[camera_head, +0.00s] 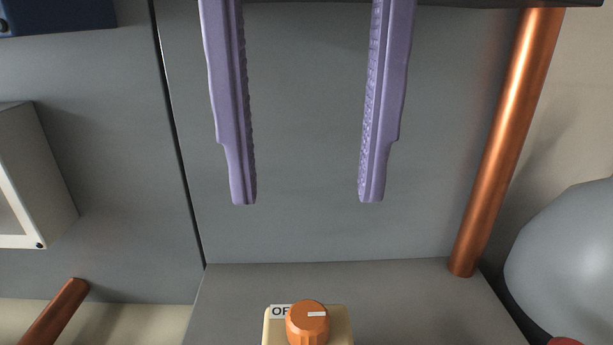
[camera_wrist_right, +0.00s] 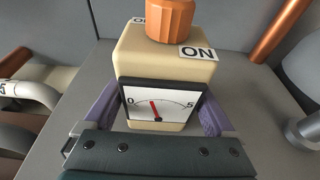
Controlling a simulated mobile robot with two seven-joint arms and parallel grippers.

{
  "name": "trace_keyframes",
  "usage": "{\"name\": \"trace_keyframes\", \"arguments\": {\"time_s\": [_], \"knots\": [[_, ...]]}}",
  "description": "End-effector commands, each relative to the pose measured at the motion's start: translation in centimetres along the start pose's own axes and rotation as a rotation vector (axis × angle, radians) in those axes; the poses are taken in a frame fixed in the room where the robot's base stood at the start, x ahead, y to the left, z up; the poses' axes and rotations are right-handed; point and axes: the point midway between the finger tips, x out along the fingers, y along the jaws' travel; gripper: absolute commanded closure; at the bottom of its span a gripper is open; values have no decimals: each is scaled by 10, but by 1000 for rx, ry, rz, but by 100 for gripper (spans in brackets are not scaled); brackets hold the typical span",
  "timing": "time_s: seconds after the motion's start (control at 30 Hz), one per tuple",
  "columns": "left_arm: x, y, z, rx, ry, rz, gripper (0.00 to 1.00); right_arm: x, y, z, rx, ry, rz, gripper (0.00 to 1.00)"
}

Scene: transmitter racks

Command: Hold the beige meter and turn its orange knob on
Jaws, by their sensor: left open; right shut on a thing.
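The beige meter (camera_wrist_right: 130,57) fills the middle of the right wrist view, with a dial marked 0 to 5 and a red needle a little left of centre. Its orange knob (camera_wrist_right: 170,20) stands on top, between an ON label and a partly hidden label. In the head view the meter (camera_head: 343,329) shows only at the bottom edge. My right gripper (camera_wrist_right: 158,112) is shut on the meter's sides. My left gripper (camera_head: 307,199) is open and empty, its fingers above the knob in the picture.
A copper pipe (camera_head: 506,145) stands right of the grey panel, beside a rounded grey body (camera_head: 570,260). A pale box (camera_head: 38,180) is on the left panel, with a lower copper pipe (camera_head: 55,312) below it. The grey surface (camera_head: 400,290) around the meter looks clear.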

Motion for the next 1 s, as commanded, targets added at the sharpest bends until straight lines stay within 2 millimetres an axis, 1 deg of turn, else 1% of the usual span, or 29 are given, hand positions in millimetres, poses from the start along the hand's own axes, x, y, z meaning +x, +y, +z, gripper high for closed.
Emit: {"name": "trace_keyframes", "arguments": {"time_s": [0.17,0.2,0.27,0.5,0.57,0.63,0.77,0.9,1.0], "knots": [[0,0,0,0,0,0,31,0,0,0,-1,0,-1,95],[0,0,0,0,0,0,31,0,0,0,-1,0,-1,7],[0,0,0,0,0,0,31,0,0,0,-1,0,-1,0],[0,0,0,-1,1,0,31,-1,0,0,-1,0,0,0],[0,0,0,-1,1,0,31,-3,0,-1,0,1,0,0],[0,0,0,-1,1,0,31,-11,0,-2,0,3,1,0],[0,0,0,-1,1,0,31,-35,0,-2,2,5,-1,0],[0,0,0,-1,1,0,31,-68,0,-2,1,7,0,0],[0,0,0,-1,1,0,31,-89,0,-1,0,5,1,0]]}}
